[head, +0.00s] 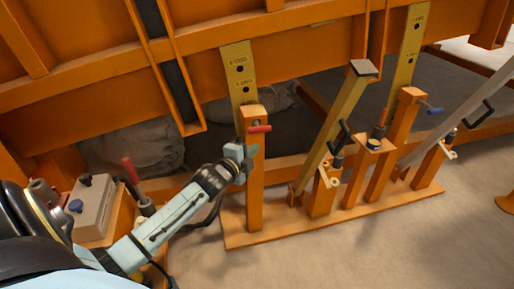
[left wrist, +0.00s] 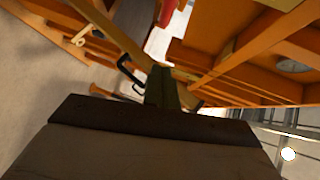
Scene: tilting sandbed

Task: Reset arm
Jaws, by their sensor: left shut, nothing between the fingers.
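My left gripper (head: 247,154) is shut and empty. In the head view it overlaps the left orange post (head: 254,190), just below its red-handled pin (head: 259,129); I cannot tell whether it touches the post. In the left wrist view the closed fingers (left wrist: 162,88) point away past a black handle (left wrist: 126,66). A yellow prop arm (head: 335,120) with a grey end pad leans up to the right, clear of the gripper. It has a black handle (head: 341,136). My right gripper is not in view.
An orange floor plate (head: 290,228) carries several posts. A blue-handled pin (head: 431,108) and a grey strut (head: 462,115) are at right. A grey control box (head: 92,208) and a red-gripped lever (head: 131,172) stand at left near my arm. The orange bed frame (head: 300,40) spans above.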

